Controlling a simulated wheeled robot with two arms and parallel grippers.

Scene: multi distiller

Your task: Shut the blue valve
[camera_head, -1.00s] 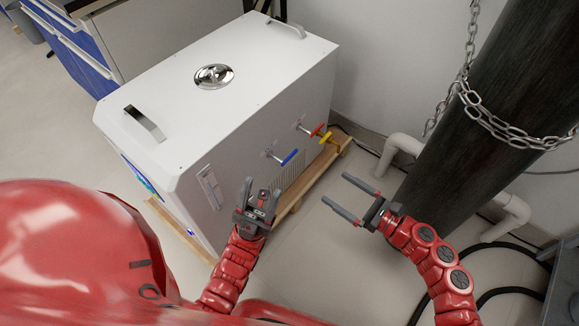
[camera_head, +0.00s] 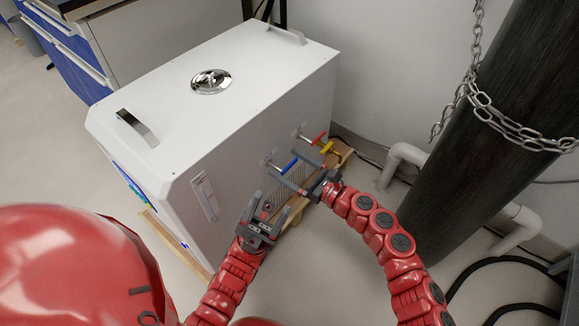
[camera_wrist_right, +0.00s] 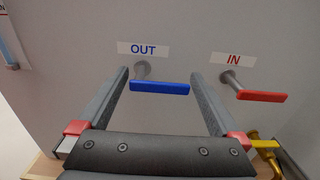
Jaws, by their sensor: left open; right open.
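The blue valve (camera_head: 289,167) has a flat blue lever on a metal stem on the side of the white distiller box (camera_head: 240,130). In the right wrist view the blue lever (camera_wrist_right: 160,87) lies nearly level under a label reading OUT. My right gripper (camera_head: 291,172) is open, with its fingers (camera_wrist_right: 163,90) on either side of the blue lever; I cannot tell whether they touch it. My left gripper (camera_head: 275,210) is open and empty, low beside the box, to the left of my right gripper.
A red valve (camera_head: 318,138) labelled IN sits right of the blue one, with a yellow valve (camera_head: 327,147) near it. A wooden pallet (camera_head: 345,157) is under the box. A dark cylinder (camera_head: 465,130) with a chain (camera_head: 510,130) and white pipes (camera_head: 405,157) stand at right.

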